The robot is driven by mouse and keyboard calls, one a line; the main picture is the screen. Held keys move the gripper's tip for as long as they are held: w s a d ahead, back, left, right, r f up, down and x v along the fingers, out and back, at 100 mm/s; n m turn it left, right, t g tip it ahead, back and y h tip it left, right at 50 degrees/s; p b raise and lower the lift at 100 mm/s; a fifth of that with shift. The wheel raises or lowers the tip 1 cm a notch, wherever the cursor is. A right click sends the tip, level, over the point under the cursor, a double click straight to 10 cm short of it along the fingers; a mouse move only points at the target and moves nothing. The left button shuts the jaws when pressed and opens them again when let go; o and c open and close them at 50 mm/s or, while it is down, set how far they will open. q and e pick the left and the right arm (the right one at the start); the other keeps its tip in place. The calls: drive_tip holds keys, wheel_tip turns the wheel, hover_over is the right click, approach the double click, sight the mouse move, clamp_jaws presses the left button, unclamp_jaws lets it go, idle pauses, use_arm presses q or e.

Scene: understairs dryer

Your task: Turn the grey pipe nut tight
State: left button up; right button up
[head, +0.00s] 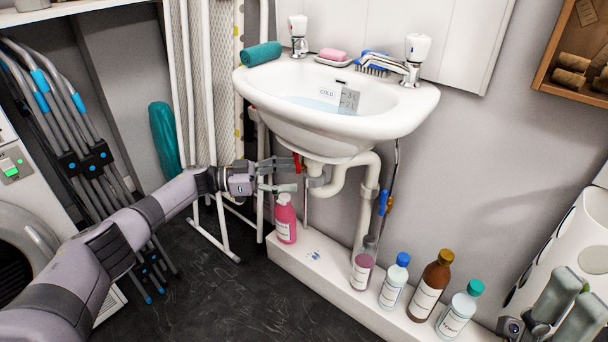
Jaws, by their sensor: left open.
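A white drain pipe (333,189) bends beneath the basin. A light grey nut (316,181) sits on its left side, below the basin outlet; a similar collar (369,193) is on the right-hand downpipe. My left gripper (297,176) is open just left of the left nut, its fingers pointing right, one above the other. I cannot tell whether a fingertip touches the nut or pipe. A red lever (297,162) is close by the upper finger. My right gripper (568,305) is at the bottom right, far from the pipe, partly cut off; its opening is unclear.
The basin (335,120) overhangs the pipe. A pink bottle (285,219) stands right under my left gripper on the white ledge (325,267). Several other bottles stand to the right on it. A blue tap handle (383,202) is right of the downpipe.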

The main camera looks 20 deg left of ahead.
use_arm(q)
drive_tip(key=v, duration=0.6)
drive_tip(key=shift+a, duration=0.15)
